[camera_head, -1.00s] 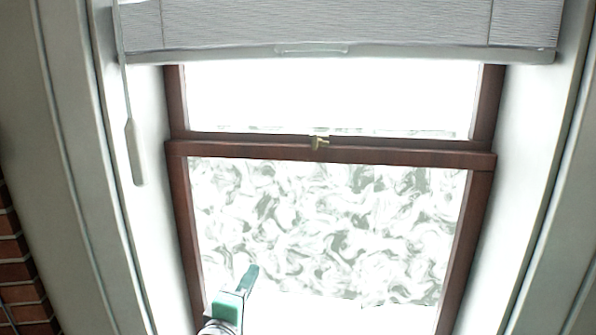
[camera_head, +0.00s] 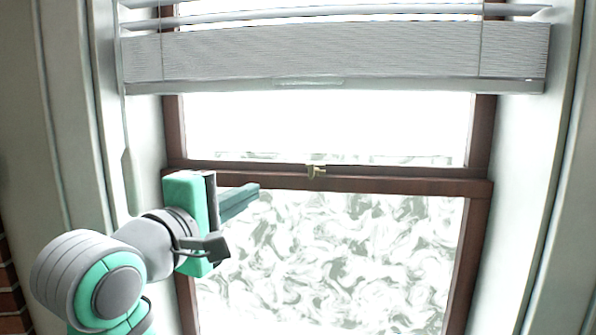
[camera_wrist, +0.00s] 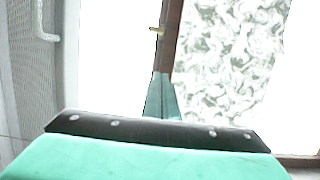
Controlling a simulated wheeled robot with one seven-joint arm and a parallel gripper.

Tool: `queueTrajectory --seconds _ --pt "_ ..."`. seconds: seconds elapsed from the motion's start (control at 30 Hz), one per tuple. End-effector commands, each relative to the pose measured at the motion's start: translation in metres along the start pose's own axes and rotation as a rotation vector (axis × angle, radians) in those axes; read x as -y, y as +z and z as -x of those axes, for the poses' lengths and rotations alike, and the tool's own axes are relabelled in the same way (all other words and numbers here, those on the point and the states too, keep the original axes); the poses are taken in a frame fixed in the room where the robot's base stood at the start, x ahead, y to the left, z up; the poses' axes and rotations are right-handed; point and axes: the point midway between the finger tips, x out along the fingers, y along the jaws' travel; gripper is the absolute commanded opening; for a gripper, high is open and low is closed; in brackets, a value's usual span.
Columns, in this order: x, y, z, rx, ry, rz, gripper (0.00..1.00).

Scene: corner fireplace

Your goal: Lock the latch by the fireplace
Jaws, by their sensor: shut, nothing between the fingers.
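A small brass latch (camera_head: 316,171) sits on the dark brown middle rail (camera_head: 400,185) of the window. It also shows near the top of the wrist view (camera_wrist: 157,30), on the rail. My gripper (camera_head: 256,188) is left of the latch and a little lower in the head view, apart from it. Its fingers are shut and empty, and point right. In the wrist view the closed fingers (camera_wrist: 163,82) taper up toward the rail, with the latch beyond their tips.
A grey pleated blind (camera_head: 330,52) hangs over the upper window. Its cord with a pale pull (camera_head: 130,180) hangs at the left, close behind my gripper. White window reveals (camera_head: 525,150) flank the frame. The space right of the latch is clear.

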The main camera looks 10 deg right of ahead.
Motion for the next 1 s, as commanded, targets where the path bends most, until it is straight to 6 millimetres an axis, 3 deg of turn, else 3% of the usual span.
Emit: queueTrajectory --seconds 0.03,0.2,0.67,0.87,1.0 --pt "-0.010 0.002 0.005 0.002 0.000 -0.003 0.00" --pt "-0.024 0.010 0.012 0.012 -0.010 -0.001 0.00" --pt "-0.027 0.015 0.011 0.020 -0.013 0.001 0.00" --pt "-0.026 0.015 -0.007 0.021 -0.015 0.001 0.00" --pt "-0.026 0.015 -0.032 0.020 -0.016 0.002 0.00"
